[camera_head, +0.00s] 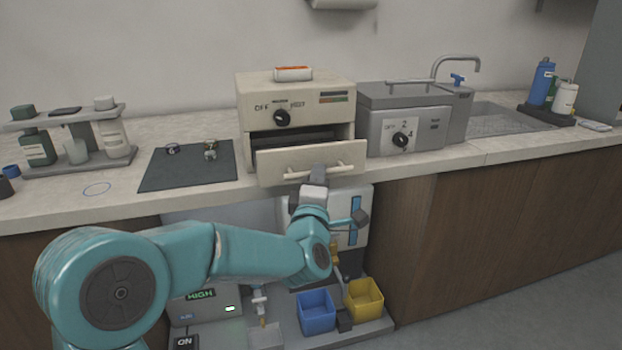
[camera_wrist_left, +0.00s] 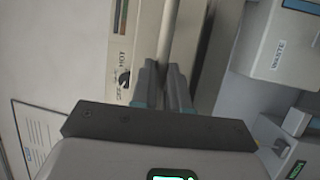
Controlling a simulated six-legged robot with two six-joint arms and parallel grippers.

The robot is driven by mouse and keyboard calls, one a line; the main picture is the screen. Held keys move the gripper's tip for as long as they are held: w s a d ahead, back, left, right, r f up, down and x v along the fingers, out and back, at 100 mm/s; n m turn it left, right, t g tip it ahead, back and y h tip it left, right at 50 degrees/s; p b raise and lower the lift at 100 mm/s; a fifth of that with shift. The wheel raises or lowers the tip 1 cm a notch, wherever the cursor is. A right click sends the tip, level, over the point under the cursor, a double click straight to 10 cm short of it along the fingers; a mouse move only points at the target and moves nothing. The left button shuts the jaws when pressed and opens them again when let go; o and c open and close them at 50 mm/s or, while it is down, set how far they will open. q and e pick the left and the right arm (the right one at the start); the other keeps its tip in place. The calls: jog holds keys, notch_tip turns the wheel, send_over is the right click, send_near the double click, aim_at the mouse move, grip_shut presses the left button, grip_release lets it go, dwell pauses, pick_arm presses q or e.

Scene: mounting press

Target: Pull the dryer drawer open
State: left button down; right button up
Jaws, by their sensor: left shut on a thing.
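The cream dryer (camera_head: 296,101) stands on the counter with an OFF/HOT knob on its front. Its drawer (camera_head: 335,158) is partly out, with a dark gap showing above and behind the drawer front. My left gripper (camera_head: 318,176) reaches up from below and is shut on the drawer's bar handle (camera_head: 299,174). In the left wrist view the two fingers (camera_wrist_left: 163,88) close around the handle (camera_wrist_left: 171,38), and the dryer's knob shows beside them. My right gripper is in neither view.
A grey unit (camera_head: 414,116) with a dial stands right of the dryer, before a sink. A dark mat (camera_head: 188,165) with small parts and a bottle rack (camera_head: 75,140) are on the left. Below are a blue bin (camera_head: 316,312) and a yellow bin (camera_head: 364,299).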

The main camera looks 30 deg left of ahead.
pick_arm(q)
jog(key=s+d+b, duration=0.2)
jog(key=s+d, duration=0.3)
jog(key=d, duration=0.1)
jog(key=shift+s, duration=0.2)
jog(key=shift+d, duration=0.1)
jog(key=c, duration=1.1)
grip_release()
jog(key=b+v, duration=0.3)
jog(key=v, duration=1.3)
jog(key=shift+s+f, duration=0.1)
